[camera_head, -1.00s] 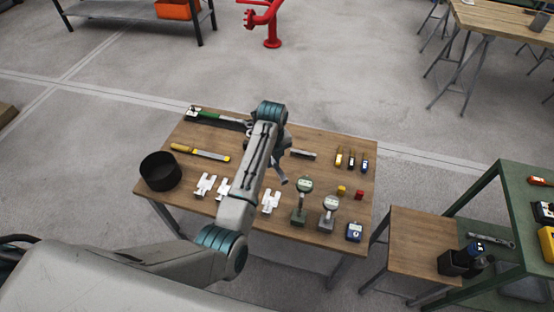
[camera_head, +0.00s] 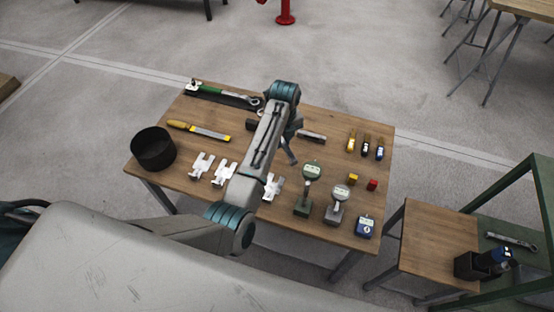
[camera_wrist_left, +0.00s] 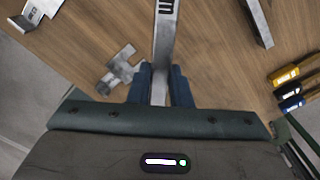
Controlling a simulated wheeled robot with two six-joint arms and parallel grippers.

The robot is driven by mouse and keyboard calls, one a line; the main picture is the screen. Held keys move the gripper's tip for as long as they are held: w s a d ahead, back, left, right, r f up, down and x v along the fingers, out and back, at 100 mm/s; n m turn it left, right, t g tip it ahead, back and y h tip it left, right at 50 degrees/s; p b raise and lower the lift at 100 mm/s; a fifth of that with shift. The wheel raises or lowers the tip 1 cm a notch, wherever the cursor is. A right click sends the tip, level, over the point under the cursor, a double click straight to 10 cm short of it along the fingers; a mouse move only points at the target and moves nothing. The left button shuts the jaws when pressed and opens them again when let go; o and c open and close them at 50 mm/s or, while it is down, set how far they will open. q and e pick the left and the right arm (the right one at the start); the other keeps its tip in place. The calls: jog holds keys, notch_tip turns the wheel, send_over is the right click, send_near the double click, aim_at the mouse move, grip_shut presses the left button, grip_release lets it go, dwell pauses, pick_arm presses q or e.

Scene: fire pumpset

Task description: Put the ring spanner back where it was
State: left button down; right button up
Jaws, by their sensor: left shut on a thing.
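My left gripper (camera_head: 290,150) is over the middle of the wooden table (camera_head: 205,140). In the left wrist view its blue fingers (camera_wrist_left: 160,85) are shut on a flat grey metal shank with slot marks, which I take to be the ring spanner (camera_wrist_left: 165,30). The shank runs from between the fingers past the top edge of that view, so its far end is hidden there. In the head view my arm covers most of it, and I cannot tell whether it touches the table. My right gripper is not in view.
A green-handled tool (camera_head: 215,92) lies at the far left edge. A black bowl (camera_head: 153,149), a yellow-handled file (camera_head: 200,131), white fittings (camera_head: 223,173), gauges (camera_head: 311,185), screwdrivers (camera_head: 365,145) and a metal bar (camera_head: 312,137) surround the gripper. Another spanner (camera_head: 510,242) lies on the green shelf.

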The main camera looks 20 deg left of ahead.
aim_at(282, 165)
pick_arm(q)
notch_tip(282, 165, down, 11)
jog(key=shift+r+p, duration=0.15)
jog(key=shift+p, duration=0.25)
jog(key=c, duration=1.3)
grip_release()
notch_tip(282, 165, up, 12)
jog(key=shift+r+b, duration=0.1)
jog(key=shift+b, duration=0.2)
